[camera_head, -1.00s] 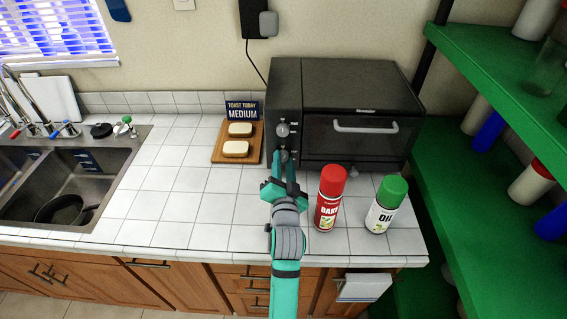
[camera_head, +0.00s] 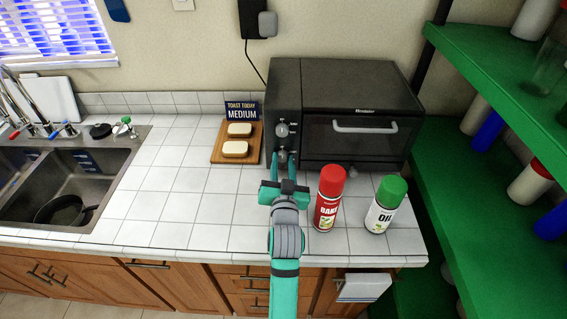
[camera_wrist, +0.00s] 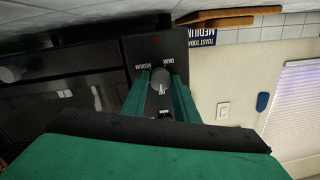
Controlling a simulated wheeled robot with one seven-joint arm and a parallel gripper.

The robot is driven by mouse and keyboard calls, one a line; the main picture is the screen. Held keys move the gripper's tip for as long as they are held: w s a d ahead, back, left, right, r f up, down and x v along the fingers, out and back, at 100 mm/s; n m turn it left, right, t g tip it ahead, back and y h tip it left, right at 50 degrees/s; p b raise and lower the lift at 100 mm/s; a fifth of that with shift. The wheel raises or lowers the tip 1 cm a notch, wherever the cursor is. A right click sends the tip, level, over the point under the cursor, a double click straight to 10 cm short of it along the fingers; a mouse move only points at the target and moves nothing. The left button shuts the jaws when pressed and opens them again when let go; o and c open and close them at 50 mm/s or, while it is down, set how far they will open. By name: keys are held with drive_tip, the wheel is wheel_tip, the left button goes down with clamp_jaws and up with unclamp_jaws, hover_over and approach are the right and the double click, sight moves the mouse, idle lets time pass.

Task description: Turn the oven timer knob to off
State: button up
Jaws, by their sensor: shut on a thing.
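The black toaster oven (camera_head: 350,82) stands against the wall with its control strip on the left of its door. An upper knob (camera_head: 282,130) is clear of my gripper. My gripper (camera_head: 281,160) is at the lower knob (camera_head: 281,155), pointing at the oven front. In the wrist view, the gripper's green fingers (camera_wrist: 160,88) are shut on a grey round knob (camera_wrist: 161,79), one finger on each side. Labels reading "DARK" and "MEDIUM" show near this knob. The exact pointer setting is too small to read surely.
A red spray can (camera_head: 329,198) and a green-capped oil can (camera_head: 386,204) stand right of my gripper. A wooden board (camera_head: 237,158) with bread and a "TOAST TODAY MEDIUM" sign (camera_head: 242,111) is left of the oven. The left counter is clear up to the sink.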

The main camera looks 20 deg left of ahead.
drive_tip(key=shift+n, duration=0.4)
drive_tip(key=o, duration=1.1)
drive_tip(key=shift+c, duration=0.2)
drive_tip(key=shift+s, duration=0.3)
drive_tip(key=v, duration=1)
